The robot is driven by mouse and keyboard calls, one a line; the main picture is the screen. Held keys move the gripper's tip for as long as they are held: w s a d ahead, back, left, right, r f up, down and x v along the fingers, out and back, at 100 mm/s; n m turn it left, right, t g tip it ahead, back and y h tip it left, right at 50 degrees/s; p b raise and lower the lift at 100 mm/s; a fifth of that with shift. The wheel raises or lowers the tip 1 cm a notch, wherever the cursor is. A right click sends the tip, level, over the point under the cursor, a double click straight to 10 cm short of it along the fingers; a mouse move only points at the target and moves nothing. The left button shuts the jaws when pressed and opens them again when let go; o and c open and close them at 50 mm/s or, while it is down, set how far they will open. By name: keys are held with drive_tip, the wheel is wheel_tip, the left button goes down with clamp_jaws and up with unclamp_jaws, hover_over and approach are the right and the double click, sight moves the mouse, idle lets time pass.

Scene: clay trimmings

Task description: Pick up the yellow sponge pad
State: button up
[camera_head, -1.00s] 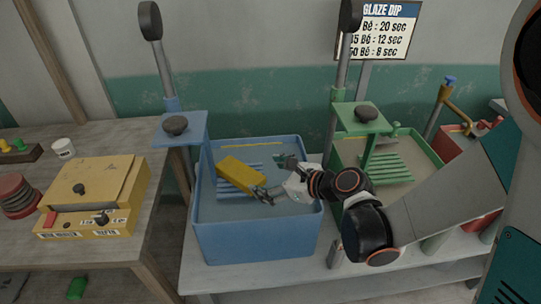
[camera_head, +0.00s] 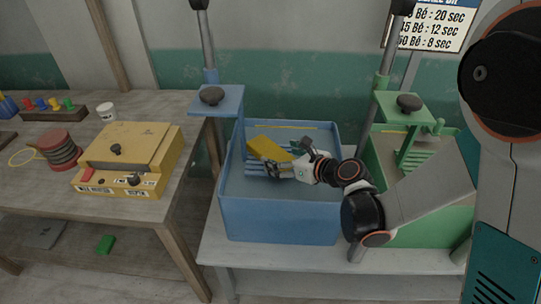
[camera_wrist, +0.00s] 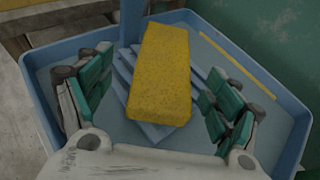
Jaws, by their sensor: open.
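The yellow sponge pad (camera_head: 268,149) lies on a blue slatted rack (camera_head: 256,168) inside the blue tub (camera_head: 280,217). The wrist view shows the yellow sponge pad (camera_wrist: 162,75) long and flat, its near end toward my gripper. My gripper (camera_head: 291,158) is inside the tub's outline, at the near right side of the pad, and partly covers it. In the wrist view my gripper (camera_wrist: 157,100) is open, with green-padded fingers on either side of the pad's near end. A gap shows on both sides, and nothing is held.
A blue post with a small platform (camera_head: 217,98) rises at the tub's back left. A green tub (camera_head: 430,224) stands close on the right, partly behind my arm. A yellow box (camera_head: 128,160) sits on the wooden table at left.

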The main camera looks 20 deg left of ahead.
sight(271, 151)
drive_tip(key=b+x, duration=0.1)
drive_tip(key=x, duration=0.1)
drive_tip(key=b+x, duration=0.1)
drive_tip(key=x, duration=0.2)
drive_tip(key=shift+w+d+r, duration=0.1)
drive_tip(key=shift+w, duration=0.2)
drive_tip(key=c, duration=1.3)
drive_tip(key=shift+r, duration=0.1)
